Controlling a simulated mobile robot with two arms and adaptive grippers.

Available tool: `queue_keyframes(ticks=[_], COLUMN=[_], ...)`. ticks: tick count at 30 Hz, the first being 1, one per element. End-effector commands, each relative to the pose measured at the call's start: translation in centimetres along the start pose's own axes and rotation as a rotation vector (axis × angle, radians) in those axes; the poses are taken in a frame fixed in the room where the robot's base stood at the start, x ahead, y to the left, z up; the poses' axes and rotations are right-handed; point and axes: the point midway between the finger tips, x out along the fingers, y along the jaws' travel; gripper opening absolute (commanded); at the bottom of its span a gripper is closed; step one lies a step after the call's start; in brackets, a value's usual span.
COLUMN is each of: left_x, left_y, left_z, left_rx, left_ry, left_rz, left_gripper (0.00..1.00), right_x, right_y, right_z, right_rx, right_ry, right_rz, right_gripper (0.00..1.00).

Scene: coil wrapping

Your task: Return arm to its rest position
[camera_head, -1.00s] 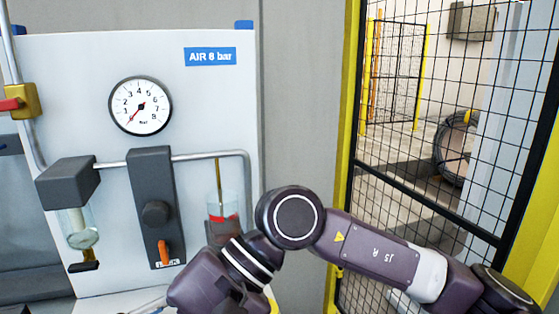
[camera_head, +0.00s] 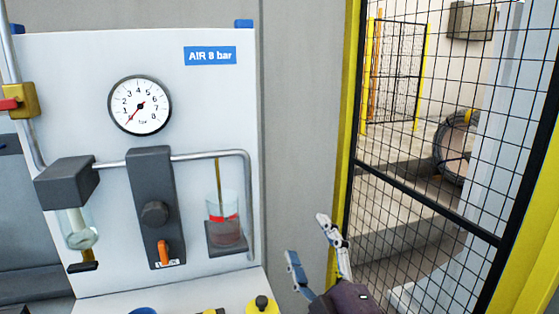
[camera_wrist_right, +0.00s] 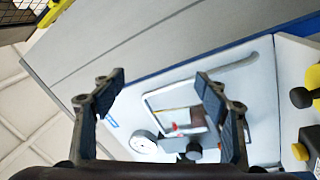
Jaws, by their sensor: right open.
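My right gripper (camera_head: 311,254) is at the bottom of the head view, right of the air panel, with its two fingers apart and nothing between them. In the right wrist view the same gripper (camera_wrist_right: 160,92) is open and empty, with the panel some way beyond its fingers. The white air panel (camera_head: 100,60) carries a round gauge (camera_head: 140,105) and a dark valve block with an orange lever (camera_head: 164,253). The lever points down. The gauge needle points to the low end. My left gripper is not in view.
A yellow-framed mesh fence (camera_head: 430,200) stands close on the right of my right gripper. A yellow and black knob (camera_head: 262,305) is at the bottom edge.

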Motion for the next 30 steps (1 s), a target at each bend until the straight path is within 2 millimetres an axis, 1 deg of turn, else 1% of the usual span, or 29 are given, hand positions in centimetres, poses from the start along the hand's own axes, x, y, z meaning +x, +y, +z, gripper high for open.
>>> queue_keyframes(ticks=[1, 2, 3, 5, 6, 8, 9, 11, 12, 14, 15, 17, 18, 20, 21, 23, 24, 25, 27, 30], left_x=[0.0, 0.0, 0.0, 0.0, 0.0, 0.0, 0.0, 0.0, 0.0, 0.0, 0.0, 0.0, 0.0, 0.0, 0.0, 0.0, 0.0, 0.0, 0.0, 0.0], left_y=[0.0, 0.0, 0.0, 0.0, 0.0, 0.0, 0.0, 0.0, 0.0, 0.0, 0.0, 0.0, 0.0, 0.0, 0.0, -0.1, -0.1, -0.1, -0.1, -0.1], left_z=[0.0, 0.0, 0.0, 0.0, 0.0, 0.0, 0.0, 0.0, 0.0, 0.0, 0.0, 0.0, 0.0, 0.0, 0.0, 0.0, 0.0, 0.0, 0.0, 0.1], left_rx=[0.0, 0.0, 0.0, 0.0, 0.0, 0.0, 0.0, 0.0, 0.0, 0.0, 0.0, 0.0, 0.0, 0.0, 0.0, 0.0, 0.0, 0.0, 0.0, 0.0], left_ry=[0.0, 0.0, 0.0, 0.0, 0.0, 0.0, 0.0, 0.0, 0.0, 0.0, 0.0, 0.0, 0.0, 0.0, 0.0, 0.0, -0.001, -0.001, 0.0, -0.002], left_rz=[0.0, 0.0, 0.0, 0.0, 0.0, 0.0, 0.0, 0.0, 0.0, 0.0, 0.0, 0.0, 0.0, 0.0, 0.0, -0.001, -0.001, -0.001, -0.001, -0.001], left_gripper=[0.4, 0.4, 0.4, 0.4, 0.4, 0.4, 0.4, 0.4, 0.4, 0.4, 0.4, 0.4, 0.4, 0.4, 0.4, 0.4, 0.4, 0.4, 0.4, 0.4], right_x=[-1.4, -2.4, -3.8, -6.3, -8.2, -11.3, -13.7, -17.3, -19.7, -23.2, -25.5, -28.6, -30.6, -33.5, -35.4, -38.0, -39.8, -40.3, -39.9, -39.9], right_y=[-2.2, -3.5, -5.1, -7.6, -9.3, -11.7, -13.2, -15.3, -16.5, -18.1, -18.9, -20.0, -20.5, -21.2, -21.6, -22.0, -22.2, -22.7, -24.5, -26.9], right_z=[3.1, 4.7, 6.9, 9.9, 11.6, 14.0, 15.4, 17.0, 17.9, 18.8, 19.2, 19.7, 19.8, 19.9, 19.9, 19.7, 19.6, 19.8, 20.9, 22.4], right_rx=[0.082, 0.13, 0.195, 0.286, 0.345, 0.431, 0.485, 0.559, 0.605, 0.666, 0.7, 0.745, 0.772, 0.807, 0.829, 0.858, 0.875, 0.881, 0.876, 0.872], right_ry=[-0.097, -0.153, -0.231, -0.348, -0.426, -0.545, -0.626, -0.744, -0.821, -0.929, -0.995, -1.088, -1.147, -1.231, -1.286, -1.364, -1.417, -1.437, -1.433, -1.439], right_rz=[-0.066, -0.103, -0.151, -0.22, -0.264, -0.326, -0.365, -0.419, -0.452, -0.496, -0.521, -0.555, -0.575, -0.602, -0.619, -0.642, -0.656, -0.662, -0.665, -0.673], right_gripper=[0.67, 0.67, 0.67, 0.67, 0.67, 0.67, 0.67, 0.67, 0.67, 0.67, 0.67, 0.67, 0.67, 0.67, 0.67, 0.67, 0.67, 0.67, 0.67, 0.67])
